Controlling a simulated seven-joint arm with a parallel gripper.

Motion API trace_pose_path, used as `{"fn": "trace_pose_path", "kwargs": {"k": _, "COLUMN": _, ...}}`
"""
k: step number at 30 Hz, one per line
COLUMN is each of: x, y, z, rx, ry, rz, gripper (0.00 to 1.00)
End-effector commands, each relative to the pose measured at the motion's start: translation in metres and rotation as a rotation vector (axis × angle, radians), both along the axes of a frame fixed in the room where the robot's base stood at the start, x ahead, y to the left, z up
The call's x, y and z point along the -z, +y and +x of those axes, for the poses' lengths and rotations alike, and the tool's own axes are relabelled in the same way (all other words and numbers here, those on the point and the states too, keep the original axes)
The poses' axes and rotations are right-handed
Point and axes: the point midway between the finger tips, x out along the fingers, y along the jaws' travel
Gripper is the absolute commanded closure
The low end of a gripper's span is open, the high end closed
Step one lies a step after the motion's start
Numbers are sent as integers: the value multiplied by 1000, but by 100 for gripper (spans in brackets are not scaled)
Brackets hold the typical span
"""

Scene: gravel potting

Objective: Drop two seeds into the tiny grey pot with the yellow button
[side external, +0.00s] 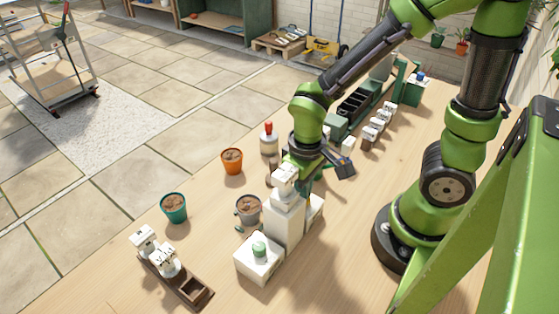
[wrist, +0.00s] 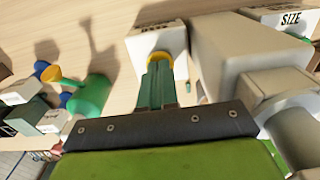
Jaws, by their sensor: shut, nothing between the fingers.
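The small grey pot (side external: 248,209), filled with brown soil, stands beside the white dispenser (side external: 285,222) in the side view. A green button (side external: 259,248) sits on the dispenser's near block. The yellow button (wrist: 159,55) shows in the wrist view on a white block beside the dispenser's body. My gripper (wrist: 157,72) is shut and empty, its green fingertips right at the yellow button and covering part of it. I cannot tell whether they touch or press it. In the side view the fingertips are mostly hidden behind the dispenser. No seeds are visible.
An orange pot (side external: 232,161) and a teal pot (side external: 174,207) stand left of the dispenser. A brown tray (side external: 190,290) with white-topped items lies at the front left. A green watering can (wrist: 92,97) shows in the wrist view. Labelled boxes (side external: 375,128) line the back.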

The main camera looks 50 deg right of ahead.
Motion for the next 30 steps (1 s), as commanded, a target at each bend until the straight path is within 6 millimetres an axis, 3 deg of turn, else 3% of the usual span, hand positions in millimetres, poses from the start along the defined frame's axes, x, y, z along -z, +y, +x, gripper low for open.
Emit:
{"fn": "trace_pose_path", "kwargs": {"k": 16, "x": -25, "y": 0, "z": 0, "rx": 0, "ry": 0, "rz": -1, "gripper": 100}}
{"fn": "trace_pose_path", "kwargs": {"k": 30, "x": -26, "y": 0, "z": 0, "rx": 0, "ry": 1, "rz": 0, "gripper": 100}}
